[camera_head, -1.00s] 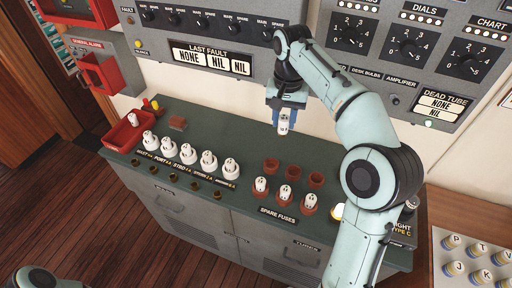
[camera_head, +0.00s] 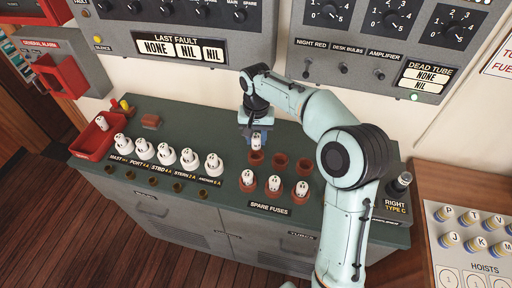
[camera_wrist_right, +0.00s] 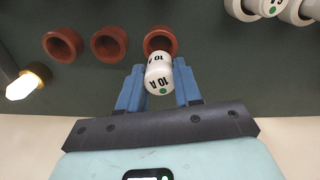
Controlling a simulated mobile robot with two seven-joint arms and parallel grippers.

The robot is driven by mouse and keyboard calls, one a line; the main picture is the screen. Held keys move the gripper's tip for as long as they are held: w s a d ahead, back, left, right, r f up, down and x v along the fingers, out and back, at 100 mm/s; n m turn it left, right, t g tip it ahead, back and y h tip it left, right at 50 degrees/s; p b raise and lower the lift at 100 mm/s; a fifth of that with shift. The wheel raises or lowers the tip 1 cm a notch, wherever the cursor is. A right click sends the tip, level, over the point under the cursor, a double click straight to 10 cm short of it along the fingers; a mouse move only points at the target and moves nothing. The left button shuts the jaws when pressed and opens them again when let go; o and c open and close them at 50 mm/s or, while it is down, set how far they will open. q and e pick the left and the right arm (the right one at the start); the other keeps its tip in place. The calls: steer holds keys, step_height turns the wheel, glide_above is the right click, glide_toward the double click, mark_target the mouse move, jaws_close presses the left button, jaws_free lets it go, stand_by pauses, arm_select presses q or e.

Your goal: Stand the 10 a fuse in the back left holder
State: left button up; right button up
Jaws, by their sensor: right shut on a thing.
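My right gripper (camera_head: 256,136) is shut on the white 10 A fuse (camera_head: 256,141), just over the back left holder (camera_head: 256,158) of the spare fuses group. In the right wrist view the fuse (camera_wrist_right: 158,76) shows its "10 A" label and a green dot between the blue fingers (camera_wrist_right: 160,88). Its far end overlaps the brown ring of that holder (camera_wrist_right: 161,40); I cannot tell whether it has entered. The back middle holder (camera_head: 280,161) and back right holder (camera_head: 304,167) are empty. My left gripper is not in view.
Three white fuses, one of them the front middle fuse (camera_head: 273,184), stand in the front row holders. Several white fuses in white bases (camera_head: 166,154) stand to the left. A red tray (camera_head: 94,138) holds a fuse.

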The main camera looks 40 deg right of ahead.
mark_target(256, 146)
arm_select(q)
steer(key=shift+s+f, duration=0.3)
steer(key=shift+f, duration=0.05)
arm_select(e)
steer(key=shift+f, duration=2.25)
steer(key=shift+f+b, duration=0.2)
steer(key=shift+b, duration=0.1)
steer(key=o, duration=1)
steer(key=shift+r, duration=0.1)
steer(key=shift+r, duration=0.1)
step_height(256, 146, up, 11)
steer(key=shift+w+r+p, duration=0.15)
steer(key=shift+r+p, duration=0.05)
steer(key=shift+p, duration=0.8)
steer(key=shift+r, duration=0.3)
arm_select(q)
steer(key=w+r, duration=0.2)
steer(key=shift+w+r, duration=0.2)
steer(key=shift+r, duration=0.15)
